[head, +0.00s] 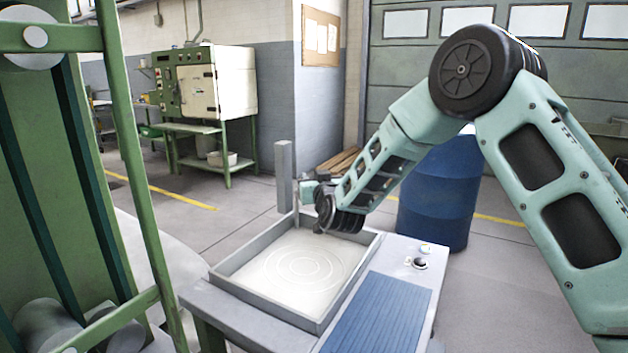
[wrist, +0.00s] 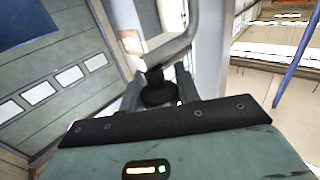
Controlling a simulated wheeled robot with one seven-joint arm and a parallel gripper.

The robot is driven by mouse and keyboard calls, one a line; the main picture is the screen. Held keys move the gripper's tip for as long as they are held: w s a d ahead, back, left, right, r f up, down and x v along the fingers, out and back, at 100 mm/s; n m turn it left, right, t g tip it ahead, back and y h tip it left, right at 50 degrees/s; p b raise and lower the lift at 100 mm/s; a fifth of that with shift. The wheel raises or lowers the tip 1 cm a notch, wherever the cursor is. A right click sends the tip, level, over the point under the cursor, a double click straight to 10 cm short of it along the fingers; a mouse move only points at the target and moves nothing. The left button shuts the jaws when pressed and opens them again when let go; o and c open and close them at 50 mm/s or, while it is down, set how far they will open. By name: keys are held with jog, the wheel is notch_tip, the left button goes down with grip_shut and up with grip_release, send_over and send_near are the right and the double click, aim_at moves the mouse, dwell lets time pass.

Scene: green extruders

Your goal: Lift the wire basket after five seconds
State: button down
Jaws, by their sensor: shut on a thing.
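A shallow grey rectangular tank (head: 232,263) holds a pale, milky surface marked with concentric rings. No wire mesh or basket body shows; anything under that surface is hidden. My gripper (head: 308,192) is at the tank's far edge, beside a grey upright post (head: 284,175). In the wrist view, my gripper (wrist: 158,92) is shut on a dark knob-like grip (wrist: 157,88) below a bent grey bar (wrist: 176,46). Whether this bar belongs to the basket I cannot tell.
A bench with a blue ribbed panel (head: 376,318) and a small knob (head: 420,263) adjoins the tank at right. A blue drum (head: 440,205) stands behind my arm. A green machine frame (head: 128,150) stands close at left. A green-and-white cabinet (head: 205,88) is farther back.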

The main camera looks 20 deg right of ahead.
notch_tip(320, 180, up, 11)
jog(key=p, duration=0.3)
jog(key=shift+f, duration=0.2)
jog(key=c, duration=1)
grip_release()
jog(key=shift+r, duration=0.15)
jog(key=shift+c, duration=0.2)
jog(key=shift+f, duration=0.2)
jog(key=shift+s, duration=0.15)
jog(key=s+b, duration=0.2)
jog(key=s, duration=1.5)
jog(key=shift+a, duration=0.1)
